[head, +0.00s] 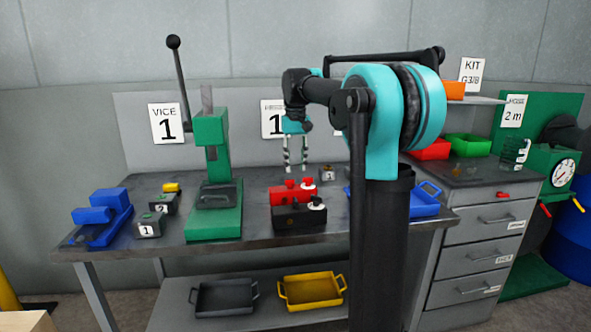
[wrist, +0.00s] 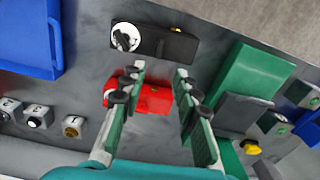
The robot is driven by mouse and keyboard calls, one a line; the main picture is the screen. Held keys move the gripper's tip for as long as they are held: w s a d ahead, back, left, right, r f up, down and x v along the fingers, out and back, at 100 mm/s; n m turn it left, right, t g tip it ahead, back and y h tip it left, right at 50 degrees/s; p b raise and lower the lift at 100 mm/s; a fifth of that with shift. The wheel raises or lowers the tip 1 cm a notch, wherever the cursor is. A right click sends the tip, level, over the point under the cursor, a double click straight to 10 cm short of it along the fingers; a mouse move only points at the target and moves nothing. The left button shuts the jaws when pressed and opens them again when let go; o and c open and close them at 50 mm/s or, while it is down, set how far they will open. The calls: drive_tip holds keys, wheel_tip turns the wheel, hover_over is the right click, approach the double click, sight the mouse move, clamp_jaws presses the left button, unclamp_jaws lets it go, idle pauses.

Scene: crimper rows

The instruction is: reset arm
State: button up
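My arm reaches from the column on the right toward the bench. The black block (head: 298,218) with a white knob sits in front of the red block. It also shows in the wrist view (wrist: 168,44).
A green lever press (head: 212,225) stands left of the gripper, its black lever high. A blue vice (head: 104,216) and small grey blocks (head: 148,226) are further left. A blue tray (head: 425,205) lies right. Black (head: 224,299) and yellow (head: 312,292) trays are on the lower shelf.

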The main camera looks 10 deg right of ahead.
drive_tip(key=s+d+f+t, duration=0.2)
drive_tip(key=s+f, duration=1.2)
drive_tip(key=f, duration=0.1)
drive_tip(key=s+d+f+t, duration=0.2)
drive_tip(key=s+f, duration=1.3)
drive_tip(key=shift+s+d+m, duration=0.2)
drive_tip(key=shift+d+m, duration=0.05)
drive_tip(key=shift+m, duration=0.15)
